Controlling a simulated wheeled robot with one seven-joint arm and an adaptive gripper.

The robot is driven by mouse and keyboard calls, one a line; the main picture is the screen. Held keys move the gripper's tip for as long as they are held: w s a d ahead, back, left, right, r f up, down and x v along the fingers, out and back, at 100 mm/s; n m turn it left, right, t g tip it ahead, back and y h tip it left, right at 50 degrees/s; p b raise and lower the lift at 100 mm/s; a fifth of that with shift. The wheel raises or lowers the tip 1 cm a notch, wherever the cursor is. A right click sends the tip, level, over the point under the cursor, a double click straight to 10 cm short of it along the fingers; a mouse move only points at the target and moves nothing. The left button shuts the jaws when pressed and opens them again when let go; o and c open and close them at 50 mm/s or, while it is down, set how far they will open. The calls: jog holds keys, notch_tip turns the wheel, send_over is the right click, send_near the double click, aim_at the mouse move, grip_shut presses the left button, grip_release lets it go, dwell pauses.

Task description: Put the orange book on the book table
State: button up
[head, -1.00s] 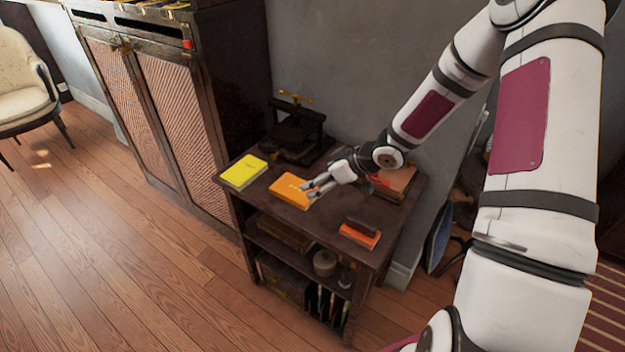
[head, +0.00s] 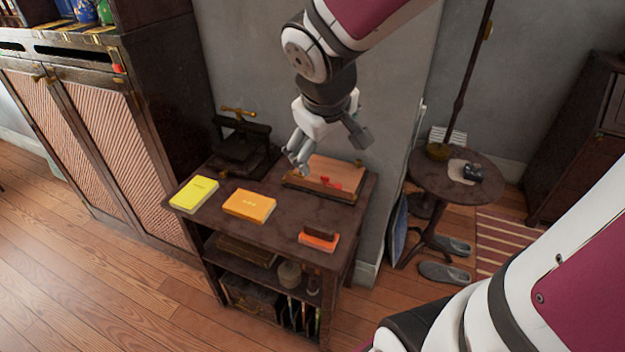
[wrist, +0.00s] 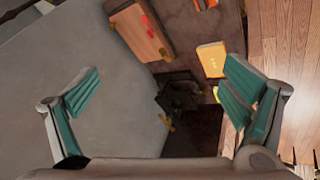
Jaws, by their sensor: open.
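The orange book (head: 249,205) lies flat on the dark wooden table (head: 284,213), between a yellow book and the wooden press board. It also shows in the wrist view (wrist: 211,59), just beyond one finger. My gripper (head: 330,150) is open and empty, above the back of the table and right of the orange book, apart from it. In the wrist view my two fingers (wrist: 160,98) are spread wide with nothing between them touching. I see no label marking which table is the book table.
The yellow book (head: 194,193) lies at the table's left edge. A black press (head: 240,145) stands behind it. A wooden board (head: 330,177) is at the back, and a small orange item (head: 318,243) with a brown block is at front right. A round table (head: 425,178) stands right.

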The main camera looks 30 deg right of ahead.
jog(key=s+a+r+m+y, duration=0.1)
jog(key=s+a, duration=0.3)
jog(key=s, duration=0.4)
jog(key=s+a+r+g+y, duration=0.1)
jog(key=s+a+r+y, duration=0.1)
jog(key=s+a, duration=0.3)
jog(key=s, duration=0.4)
jog(key=shift+m+y, duration=0.3)
jog(key=shift+m, duration=0.1)
jog(key=shift+s+r, duration=0.1)
jog(key=shift+r, duration=0.05)
jog(key=shift+s+r+p, duration=0.1)
jog(key=shift+r+p, duration=1.1)
jog(key=shift+r, duration=0.2)
